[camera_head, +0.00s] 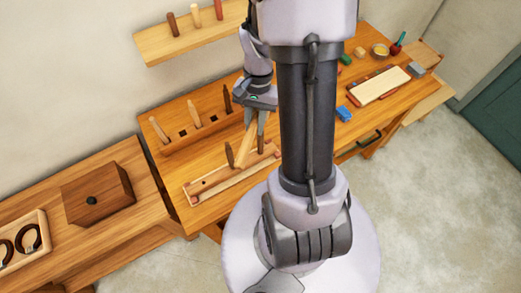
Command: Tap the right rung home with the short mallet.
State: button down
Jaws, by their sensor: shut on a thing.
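My gripper (256,122) points down over the workbench, just behind the seat piece. It is shut on a pale wooden piece (245,146) that slants down to the left; I cannot tell whether this is the short mallet. The long wooden seat piece (206,190) lies on the bench below, with a dark left rung (229,155) standing up from it. Another dark upright, seemingly the right rung (261,144), stands beside the gripper's finger. My arm hides part of the seat piece's right side, and I cannot tell how deep either rung sits.
A wooden rack (172,149) with several pegs stands behind. A shelf (165,50) with three pegs hangs above. A brown box (98,193) is at left. My arm hides the bench's middle.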

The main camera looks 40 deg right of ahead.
jog(key=shift+w+f, duration=0.1)
jog(key=shift+f, duration=0.1)
jog(key=w+d+b+x, duration=0.1)
jog(key=b+x, duration=0.4)
jog(key=r+p, duration=0.4)
jog(key=r, duration=0.1)
jog(key=shift+s+p, duration=0.25)
jog(key=shift+p, duration=0.1)
jog(key=shift+s+a+f, duration=0.1)
jog(key=shift+f, duration=0.1)
jog(key=shift+b, duration=0.3)
